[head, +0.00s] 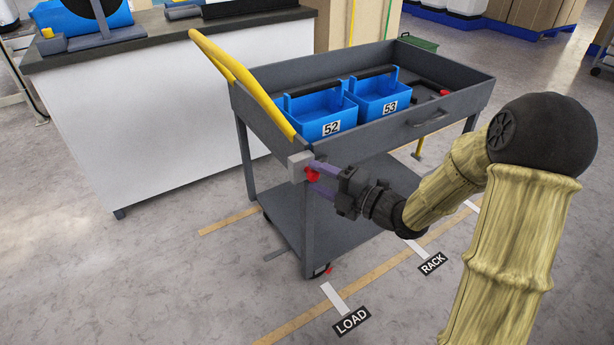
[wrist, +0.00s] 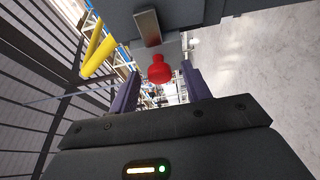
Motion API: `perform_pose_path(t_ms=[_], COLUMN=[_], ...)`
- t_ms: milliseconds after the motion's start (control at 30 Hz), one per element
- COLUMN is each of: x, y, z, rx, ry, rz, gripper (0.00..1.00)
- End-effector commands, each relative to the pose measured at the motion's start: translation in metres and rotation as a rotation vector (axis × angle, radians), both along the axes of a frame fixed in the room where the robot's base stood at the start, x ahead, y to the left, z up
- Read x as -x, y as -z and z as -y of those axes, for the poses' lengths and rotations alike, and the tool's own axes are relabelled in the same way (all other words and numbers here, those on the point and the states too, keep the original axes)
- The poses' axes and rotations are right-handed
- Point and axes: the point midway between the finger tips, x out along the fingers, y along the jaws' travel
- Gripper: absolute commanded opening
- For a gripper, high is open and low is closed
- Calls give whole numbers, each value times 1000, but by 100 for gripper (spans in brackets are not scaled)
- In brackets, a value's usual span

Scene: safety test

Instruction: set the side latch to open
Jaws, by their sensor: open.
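The side latch is a red knob (head: 312,175) on a grey block (head: 299,165) at the near corner of the grey cart (head: 369,132), below the end of the yellow handle. In the wrist view the red knob (wrist: 159,69) hangs below a metal plate (wrist: 148,27). My gripper (head: 319,178) reaches the corner from the right. Its purple fingers (wrist: 160,90) are apart, with the knob between or just beyond their tips. I see a gap on both sides of the knob and cannot tell if either finger touches it. The latch's setting is not clear.
Blue totes 52 (head: 318,110) and 53 (head: 377,96) stand in the cart's top tray. The yellow handle (head: 240,80) rises at the cart's left. A white counter (head: 150,110) stands behind it. The floor in front is clear, with tape and LOAD (head: 351,320) and RACK (head: 432,263) labels.

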Motion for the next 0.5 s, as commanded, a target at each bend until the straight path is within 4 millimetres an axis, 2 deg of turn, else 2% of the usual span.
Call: perform_pose_path(t_ms=[33,200,500], x=[-5,-17,-21], y=[2,2,0], z=[-9,-27,-32], rx=[0,0,0], ry=[-3,-2,1], rz=[1,0,-2], gripper=[48,48,48])
